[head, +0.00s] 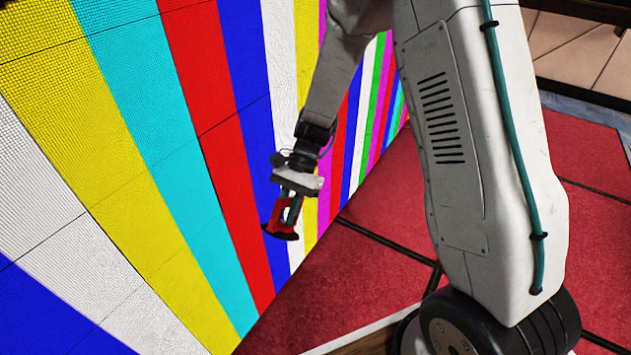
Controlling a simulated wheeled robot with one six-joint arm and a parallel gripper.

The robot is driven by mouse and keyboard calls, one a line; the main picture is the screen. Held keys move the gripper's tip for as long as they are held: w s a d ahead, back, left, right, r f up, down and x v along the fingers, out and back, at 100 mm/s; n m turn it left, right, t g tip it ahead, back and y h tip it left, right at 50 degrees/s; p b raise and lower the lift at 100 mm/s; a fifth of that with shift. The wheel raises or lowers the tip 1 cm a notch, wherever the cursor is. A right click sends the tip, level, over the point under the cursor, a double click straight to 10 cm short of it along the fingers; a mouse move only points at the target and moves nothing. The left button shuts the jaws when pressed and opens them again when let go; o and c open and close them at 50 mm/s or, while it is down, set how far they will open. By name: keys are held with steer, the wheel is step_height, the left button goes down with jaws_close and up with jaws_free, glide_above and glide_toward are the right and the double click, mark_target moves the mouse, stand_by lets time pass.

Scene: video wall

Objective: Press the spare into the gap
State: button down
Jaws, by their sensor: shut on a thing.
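The video wall (185,130) fills the left side of the head view, lit with slanting colour bars and crossed by thin dark tile seams. My gripper (292,207) hangs close to the wall's right part, pointing down. It is shut on a red handled tool (276,217) with a dark, disc-like lower end. This tool appears in front of the blue and white bars. I cannot tell whether it touches the wall. I cannot make out a spare tile on it or anywhere else in view. No gap shows in the visible wall; my arm hides part of it.
A red floor (375,265) with dark joints lies right of the wall's lower edge. A pale strip (365,330) crosses the floor at the bottom. Beige tiles with a brown border (575,50) lie at the top right. The red floor beside the wall looks clear.

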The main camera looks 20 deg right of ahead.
steer(key=w+d+r+n+t+h, duration=0.1)
steer(key=d+r+n+t+h, duration=0.1)
steer(key=n, duration=0.6)
steer(key=w+d+r+n+t+h, duration=0.1)
steer(key=w+d+n+t+h, duration=0.1)
steer(key=d+n, duration=0.4)
steer(key=shift+d+r+n+t+h, duration=0.4)
steer(key=shift+n+h, duration=0.8)
steer(key=shift+n, duration=0.6)
steer(key=shift+a, duration=0.1)
